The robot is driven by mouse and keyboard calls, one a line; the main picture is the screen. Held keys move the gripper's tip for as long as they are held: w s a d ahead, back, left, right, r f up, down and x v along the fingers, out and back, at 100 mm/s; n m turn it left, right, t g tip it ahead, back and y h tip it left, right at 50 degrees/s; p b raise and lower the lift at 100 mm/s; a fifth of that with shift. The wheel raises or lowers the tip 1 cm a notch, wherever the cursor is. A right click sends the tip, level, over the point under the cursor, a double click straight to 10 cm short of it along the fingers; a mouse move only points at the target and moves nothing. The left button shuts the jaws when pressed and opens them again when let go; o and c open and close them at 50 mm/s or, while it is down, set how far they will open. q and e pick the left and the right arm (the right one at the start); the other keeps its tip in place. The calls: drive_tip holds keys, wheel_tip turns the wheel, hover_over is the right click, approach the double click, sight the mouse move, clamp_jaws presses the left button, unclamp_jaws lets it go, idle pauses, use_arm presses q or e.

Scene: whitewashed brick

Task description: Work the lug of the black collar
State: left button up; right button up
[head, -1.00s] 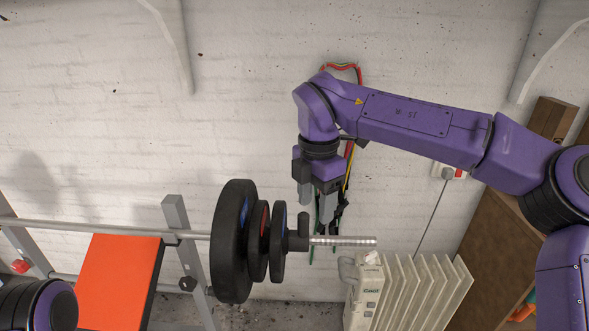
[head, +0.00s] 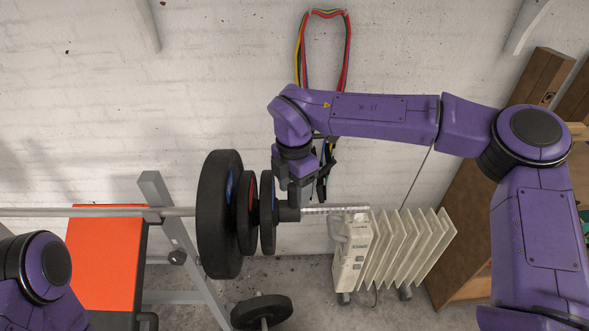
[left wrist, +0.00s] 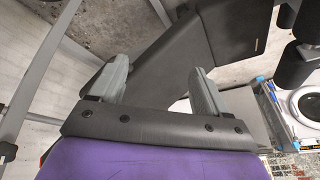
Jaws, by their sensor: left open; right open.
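The black collar (head: 288,214) sits on the bar's bright sleeve (head: 335,209), just right of the plates. My right gripper (head: 293,196) points down at the collar from above, its fingers open. The collar's lug is hidden behind the fingers, so I cannot tell whether they touch it. My left gripper (left wrist: 160,72) is open and empty in the left wrist view, with a dark padded surface (left wrist: 172,75) beyond its fingers. In the head view only part of my left arm shows, at the lower left.
A large black plate (head: 213,240) and smaller ones load the bar, which rests on a grey rack (head: 158,190). An orange-topped bench (head: 105,250) is at left. A white radiator (head: 400,250) stands below the sleeve. Coloured cables (head: 346,45) hang behind my right arm.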

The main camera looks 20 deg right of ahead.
sight(294, 211)
drive_tip(key=shift+s+f, duration=0.1)
drive_tip(key=shift+s, duration=0.15)
drive_tip(key=shift+w, duration=0.1)
clamp_jaws()
drive_tip(key=shift+f+b, duration=0.2)
drive_tip(key=shift+b, duration=0.45)
drive_tip(key=t+b, duration=0.1)
drive_tip(key=b, duration=0.1)
drive_tip(key=s+t+b, duration=0.1)
drive_tip(key=b, duration=0.2)
drive_tip(key=s+a+t+h+b, duration=0.1)
drive_tip(key=b, duration=0.2)
drive_tip(key=shift+t, duration=0.3)
drive_tip(key=t+b, duration=0.1)
drive_tip(key=b, duration=0.2)
drive_tip(key=s+f+t+b, duration=0.1)
drive_tip(key=b, duration=0.3)
drive_tip(key=shift+s+a+t+h, duration=0.15)
drive_tip(key=shift+s+t+h, duration=0.05)
drive_tip(key=shift+t+h, duration=0.2)
drive_tip(key=t+b, duration=0.1)
drive_tip(key=b, duration=0.2)
drive_tip(key=s+t+b, duration=0.1)
drive_tip(key=b, duration=0.2)
drive_tip(key=shift+a+f+h, duration=0.15)
drive_tip(key=shift+f+h, duration=0.15)
drive_tip(key=shift+f, duration=0.1)
drive_tip(key=shift+s+r, duration=0.1)
